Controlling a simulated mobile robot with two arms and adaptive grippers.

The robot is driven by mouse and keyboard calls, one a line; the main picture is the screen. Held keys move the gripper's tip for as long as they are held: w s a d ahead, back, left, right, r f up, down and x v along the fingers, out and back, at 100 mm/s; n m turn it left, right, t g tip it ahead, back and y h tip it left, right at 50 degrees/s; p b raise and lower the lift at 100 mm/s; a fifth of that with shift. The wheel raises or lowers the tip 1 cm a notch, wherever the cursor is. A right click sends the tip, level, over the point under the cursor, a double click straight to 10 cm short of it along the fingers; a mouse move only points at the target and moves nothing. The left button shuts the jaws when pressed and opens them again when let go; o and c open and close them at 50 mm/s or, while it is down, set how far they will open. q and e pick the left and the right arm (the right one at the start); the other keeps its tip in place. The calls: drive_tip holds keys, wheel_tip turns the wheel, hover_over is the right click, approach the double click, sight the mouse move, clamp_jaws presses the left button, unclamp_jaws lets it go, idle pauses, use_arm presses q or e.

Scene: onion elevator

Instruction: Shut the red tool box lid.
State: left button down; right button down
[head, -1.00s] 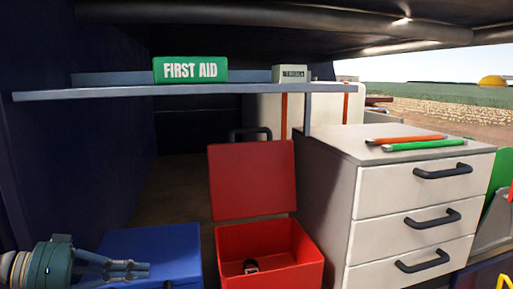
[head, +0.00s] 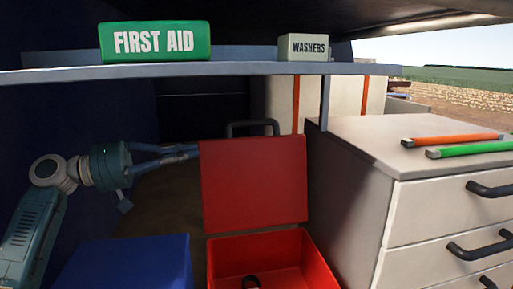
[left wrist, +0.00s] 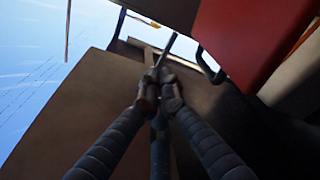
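The red tool box (head: 255,247) stands on the floor below the shelf, between a blue box and the drawer cabinet. Its red lid (head: 253,185) stands open and upright at the back, with a black handle (head: 252,128) at its top edge. The lid also shows at the upper right of the left wrist view (left wrist: 245,35). My left gripper (head: 194,152) is level with the upper part of the lid, at its left edge. Its fingers are drawn together with nothing visible between them, and the wrist view shows them apart from the lid. My right gripper is not in view.
The blue box (head: 125,262) stands left of the tool box. The white drawer cabinet (head: 350,190) stands close on its right, with orange and green bars on top. A shelf (head: 230,71) with a first aid box (head: 154,41) and a washers box (head: 303,47) runs above.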

use_arm(q)
drive_tip(key=r+p+x, duration=0.2)
drive_tip(key=p+x, duration=0.3)
drive_tip(key=x, duration=0.5)
drive_tip(key=s+f+p, duration=0.1)
drive_tip(key=s+f, duration=0.2)
idle(0.4)
idle(1.0)
